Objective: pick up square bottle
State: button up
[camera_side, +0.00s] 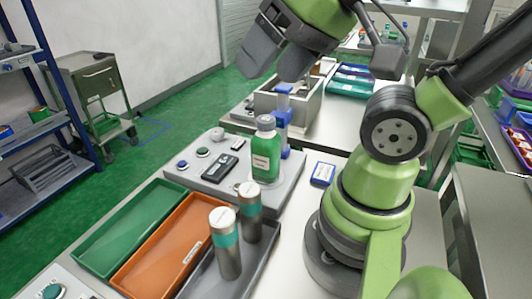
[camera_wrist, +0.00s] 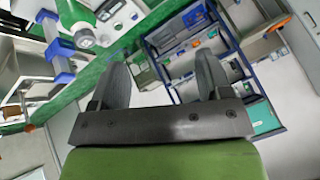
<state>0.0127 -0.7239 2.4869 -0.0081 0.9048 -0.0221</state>
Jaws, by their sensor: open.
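The square bottle (camera_side: 266,152) is green with a white label and a grey cap. It stands upright on the grey applicator unit (camera_side: 215,185) in the side view. In the wrist view the bottle (camera_wrist: 74,14) appears at the top left, outside the space between my fingers. My gripper (camera_side: 274,62) is open and empty, above the bottle in the side view and apart from it. Its two spread fingers also show in the wrist view (camera_wrist: 162,72).
A blue post (camera_side: 283,118) stands right behind the bottle. Two steel cylinders with teal bands (camera_side: 225,243) stand in a grey tray in front. A green tray (camera_side: 130,228) and an orange tray (camera_side: 172,245) lie left. A small blue box (camera_side: 323,173) lies right.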

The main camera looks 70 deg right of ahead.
aim_at(266, 119)
jog(key=w+d+f+n+g, duration=0.1)
jog(key=w+d+f+g, duration=0.1)
jog(key=d, duration=0.2)
jog(key=w+d+f+n+g+h, duration=0.1)
jog(key=w+d+f+g, duration=0.1)
jog(key=d+f, duration=0.1)
jog(key=w+d+f+n+g, duration=0.1)
jog(key=w+d+f+g, duration=0.1)
jog(key=d, duration=0.3)
jog(key=shift+w+d+f+n+g+h, duration=0.25)
jog(key=shift+w+f+n+g+h, duration=0.15)
jog(key=shift+w, duration=0.2)
jog(key=f, duration=0.4)
jog(key=shift+d+f, duration=0.1)
jog(key=shift+d, duration=0.1)
jog(key=shift+s+a+f, duration=0.1)
jog(key=shift+f, duration=1.45)
jog(key=shift+s+a+f, duration=0.1)
jog(key=shift+f, duration=1.4)
jog(key=c, duration=1.3)
grip_shut()
jog(key=shift+w+r, duration=0.1)
